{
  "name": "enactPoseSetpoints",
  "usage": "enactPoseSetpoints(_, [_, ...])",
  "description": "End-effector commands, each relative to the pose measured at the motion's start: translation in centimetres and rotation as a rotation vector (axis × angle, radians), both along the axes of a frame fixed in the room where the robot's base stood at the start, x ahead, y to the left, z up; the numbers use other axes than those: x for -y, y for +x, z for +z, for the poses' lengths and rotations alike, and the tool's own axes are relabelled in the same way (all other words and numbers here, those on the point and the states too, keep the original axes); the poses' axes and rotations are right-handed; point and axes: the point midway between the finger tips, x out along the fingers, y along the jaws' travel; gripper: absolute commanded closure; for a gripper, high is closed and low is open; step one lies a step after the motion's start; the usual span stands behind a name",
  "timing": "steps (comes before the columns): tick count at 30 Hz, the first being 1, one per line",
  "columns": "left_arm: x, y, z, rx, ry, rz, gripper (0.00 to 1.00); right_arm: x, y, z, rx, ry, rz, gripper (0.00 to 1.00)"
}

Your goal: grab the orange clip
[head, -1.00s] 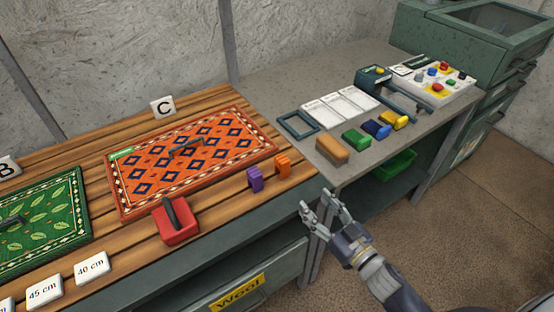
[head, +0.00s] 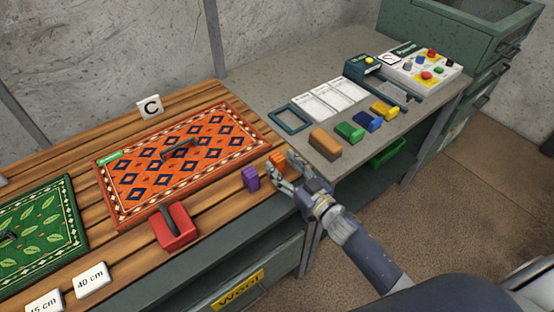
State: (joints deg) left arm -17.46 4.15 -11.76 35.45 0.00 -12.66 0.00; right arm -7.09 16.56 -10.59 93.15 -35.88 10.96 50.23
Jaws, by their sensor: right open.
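The orange clip (head: 278,161) is a small ridged block on the wooden slat table, by the right edge of the orange rug. My right gripper (head: 280,174) is open, with its fingers at the clip, partly covering its lower part. I cannot tell whether the fingers touch it. A purple clip (head: 251,178) stands just left of the fingertips. My left gripper is not in view.
The orange rug (head: 150,175) with a handle lies left of the clips, and a red box (head: 175,229) stands in front of it. The grey bench (head: 290,90) at right holds several coloured blocks, including a brown one (head: 325,143), and a control panel (head: 425,68).

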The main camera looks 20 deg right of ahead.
Motion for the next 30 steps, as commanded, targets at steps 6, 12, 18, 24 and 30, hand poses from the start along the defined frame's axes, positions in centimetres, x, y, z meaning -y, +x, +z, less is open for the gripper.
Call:
enactPoseSetpoints(6, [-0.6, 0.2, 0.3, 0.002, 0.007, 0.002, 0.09, -0.6, 1.4, -0.1, -0.002, 0.002, 0.001, 0.5])
enactPoseSetpoints(12, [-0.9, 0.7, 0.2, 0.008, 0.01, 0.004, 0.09, -0.6, 1.4, -0.1, -0.001, 0.001, 0.001, 0.55])
enactPoseSetpoints(18, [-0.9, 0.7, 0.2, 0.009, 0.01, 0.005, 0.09, -0.5, 1.3, -0.1, -0.001, 0.001, 0.0, 0.88])
enactPoseSetpoints(24, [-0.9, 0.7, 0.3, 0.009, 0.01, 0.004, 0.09, -0.5, 1.3, -0.1, -0.001, 0.001, 0.0, 0.88])
enactPoseSetpoints(30, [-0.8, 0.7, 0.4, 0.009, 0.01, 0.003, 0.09, -0.5, 1.4, 0.9, 0.002, -0.002, 0.002, 0.88])
